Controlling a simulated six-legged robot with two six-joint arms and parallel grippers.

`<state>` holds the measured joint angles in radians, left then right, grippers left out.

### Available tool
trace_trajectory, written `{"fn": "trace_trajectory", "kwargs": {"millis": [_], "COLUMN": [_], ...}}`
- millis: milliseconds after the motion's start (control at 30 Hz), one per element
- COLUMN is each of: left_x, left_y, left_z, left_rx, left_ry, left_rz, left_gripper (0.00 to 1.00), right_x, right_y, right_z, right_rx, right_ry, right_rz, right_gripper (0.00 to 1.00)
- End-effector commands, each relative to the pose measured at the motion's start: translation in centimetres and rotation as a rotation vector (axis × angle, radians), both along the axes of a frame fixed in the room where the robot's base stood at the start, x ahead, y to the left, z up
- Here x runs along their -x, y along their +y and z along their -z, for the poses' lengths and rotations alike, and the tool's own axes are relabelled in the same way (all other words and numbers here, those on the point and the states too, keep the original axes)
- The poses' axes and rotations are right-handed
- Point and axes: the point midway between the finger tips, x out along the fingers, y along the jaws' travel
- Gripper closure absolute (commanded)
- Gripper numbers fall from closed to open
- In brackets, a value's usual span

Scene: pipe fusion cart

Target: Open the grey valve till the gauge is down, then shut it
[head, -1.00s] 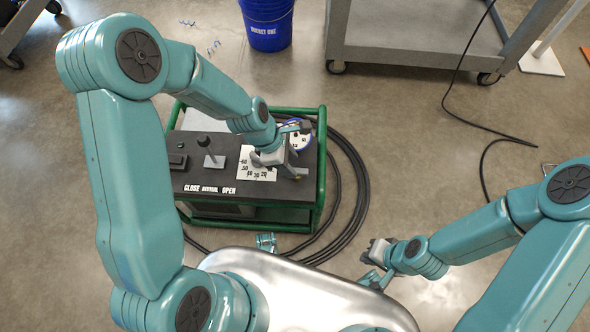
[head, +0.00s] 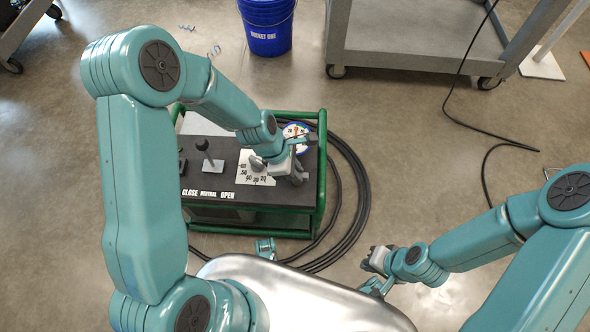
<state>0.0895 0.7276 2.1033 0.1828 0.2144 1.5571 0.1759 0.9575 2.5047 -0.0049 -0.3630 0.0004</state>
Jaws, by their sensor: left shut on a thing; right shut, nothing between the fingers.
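The cart's black top panel (head: 213,180) has a white numbered scale plate (head: 256,178) on it. My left gripper (head: 279,170) is over this plate, shut on the grey valve, which it and its wrist largely hide. The round gauge (head: 294,130), with a white face and blue rim, is behind the wrist at the panel's back right. The wrist partly covers it, and I cannot read its needle. My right gripper (head: 369,262) is shut and empty, right of the cart, beside the silver surface at the front.
A black-knobbed lever (head: 204,147) stands left of the plate, near the CLOSE, NEUTRAL and OPEN labels. A green tube frame (head: 322,175) surrounds the cart. Black hose (head: 362,190) coils on the floor. A blue bucket (head: 267,25) and grey trolley (head: 415,40) stand behind.

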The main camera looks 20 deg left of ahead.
Motion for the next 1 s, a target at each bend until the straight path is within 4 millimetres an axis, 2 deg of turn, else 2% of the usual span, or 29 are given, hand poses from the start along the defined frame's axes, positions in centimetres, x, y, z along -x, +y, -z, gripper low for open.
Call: {"fn": "trace_trajectory", "kwargs": {"millis": [367, 700, 1000], "left_x": [-0.1, -0.3, -0.5], "left_y": [0.1, 0.0, -0.1], "left_z": [-0.2, -0.2, 0.0], "left_rx": [0.000, 0.000, -0.001], "left_ry": [0.001, 0.001, 0.000], "left_rz": [0.185, 0.504, 0.791], "left_gripper": [1.00, 1.00, 1.00], "right_x": [0.0, 0.0, 0.0], "right_y": [0.0, 0.0, 0.0], "right_z": [-1.5, -3.0, -3.5], "right_rx": [0.000, 0.000, 0.000], "right_ry": [0.000, 0.000, 0.000], "right_rz": [0.000, 0.000, 0.000], "right_gripper": [1.00, 1.00, 1.00]}}
